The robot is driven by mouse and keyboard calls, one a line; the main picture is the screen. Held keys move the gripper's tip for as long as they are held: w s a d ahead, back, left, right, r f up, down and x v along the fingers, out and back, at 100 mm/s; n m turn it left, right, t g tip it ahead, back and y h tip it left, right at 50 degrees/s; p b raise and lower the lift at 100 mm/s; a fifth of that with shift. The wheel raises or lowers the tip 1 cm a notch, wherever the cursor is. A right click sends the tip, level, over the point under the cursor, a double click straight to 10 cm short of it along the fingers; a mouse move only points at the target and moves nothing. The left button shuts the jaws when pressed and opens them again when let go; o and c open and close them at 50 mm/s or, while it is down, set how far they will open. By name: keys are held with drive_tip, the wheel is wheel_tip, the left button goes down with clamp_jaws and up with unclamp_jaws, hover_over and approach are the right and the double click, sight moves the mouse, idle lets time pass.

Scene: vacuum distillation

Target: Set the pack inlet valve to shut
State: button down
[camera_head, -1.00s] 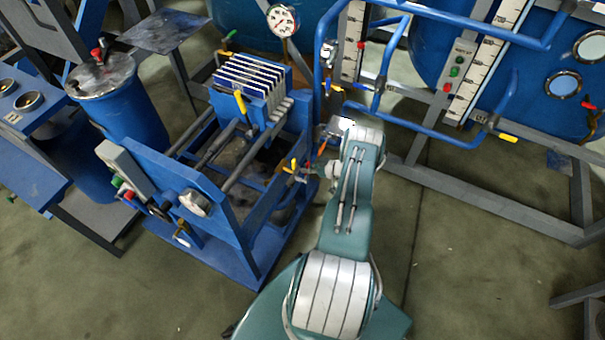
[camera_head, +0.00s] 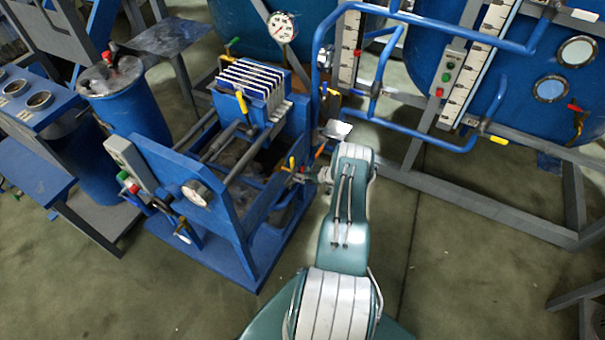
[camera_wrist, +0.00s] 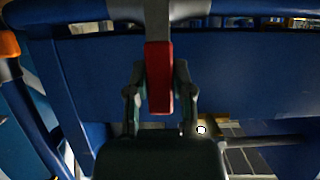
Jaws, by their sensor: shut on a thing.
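A valve with a red lever handle (camera_wrist: 159,78) is in the middle of the wrist view. The lever runs straight up and down in that picture, from a grey stem at the top edge. My gripper (camera_wrist: 158,97) has a finger on each side of the lever and is shut on it. In the head view my gripper (camera_head: 316,174) is at the right side of the blue filter press frame (camera_head: 240,215); my arm partly hides it, and the held lever is too small to make out there.
A yellow lever (camera_head: 291,163) is just left of my gripper. Blue pipework (camera_head: 425,130) and a grey stand (camera_head: 480,190) are to the right. A blue drum (camera_head: 135,110) stands at the left.

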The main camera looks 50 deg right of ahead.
drive_tip(key=shift+s+f, duration=0.1)
drive_tip(key=shift+f, duration=0.05)
drive_tip(key=shift+c, duration=2.4)
unclamp_jaws()
drive_tip(key=shift+r, duration=0.2)
drive_tip(key=v, duration=1.1)
drive_tip(key=shift+s, duration=0.4)
drive_tip(key=shift+w+d, duration=0.1)
